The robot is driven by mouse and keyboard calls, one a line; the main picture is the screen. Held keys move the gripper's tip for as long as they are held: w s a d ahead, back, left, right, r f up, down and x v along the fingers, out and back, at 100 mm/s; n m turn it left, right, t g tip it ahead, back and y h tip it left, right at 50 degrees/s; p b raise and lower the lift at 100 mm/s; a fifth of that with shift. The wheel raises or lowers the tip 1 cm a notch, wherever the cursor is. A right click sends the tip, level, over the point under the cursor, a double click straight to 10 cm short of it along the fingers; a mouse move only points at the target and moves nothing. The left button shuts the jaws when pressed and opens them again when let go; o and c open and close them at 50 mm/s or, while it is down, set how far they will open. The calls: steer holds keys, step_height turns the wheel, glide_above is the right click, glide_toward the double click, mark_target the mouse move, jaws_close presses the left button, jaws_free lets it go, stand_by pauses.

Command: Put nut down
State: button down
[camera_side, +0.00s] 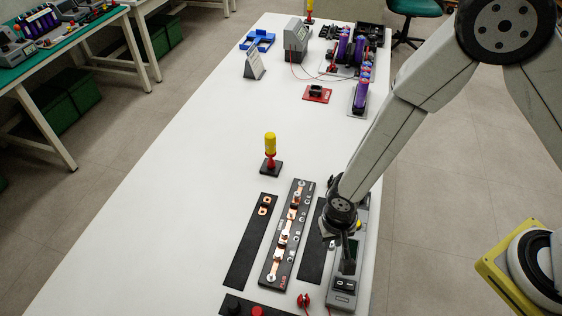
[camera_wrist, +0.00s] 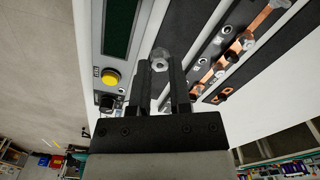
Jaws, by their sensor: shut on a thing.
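My gripper (camera_wrist: 159,70) is shut on a metal hex nut (camera_wrist: 160,55), which shows between the fingertips in the wrist view. In the side view my gripper (camera_side: 346,262) is low at the front right, over or beside the grey instrument; the nut cannot be made out there. A black board (camera_side: 270,268) bears a row of copper busbars (camera_side: 283,240) with bolts and nuts along it. It also shows at the right of the wrist view, where several silver fasteners sit on the copper (camera_wrist: 221,74). A dark strip (camera_side: 311,262) lies between this board and the instrument.
The grey instrument (camera_side: 341,299) has a dark screen and a yellow button (camera_wrist: 111,77). A dark strip with copper pieces (camera_side: 264,206) lies left of the board. A yellow-handled tool (camera_side: 270,146) stands behind. The white table (camera_side: 190,180) is clear at left.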

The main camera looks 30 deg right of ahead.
mark_target(315, 254)
steer(key=shift+w+a+f, duration=0.35)
steer(key=shift+w+f, duration=0.35)
steer(key=shift+f, duration=0.2)
steer(key=shift+w+a+f, duration=0.3)
steer(key=shift+w+f, duration=0.35)
steer(key=shift+f, duration=0.2)
steer(key=shift+w+a+f, duration=0.1)
steer(key=shift+w+f, duration=0.15)
steer(key=shift+f, duration=1.6)
steer(key=shift+f, duration=0.1)
steer(key=c, duration=0.6)
jaws_free()
steer(key=shift+o, duration=0.2)
step_height(315, 254, up, 12)
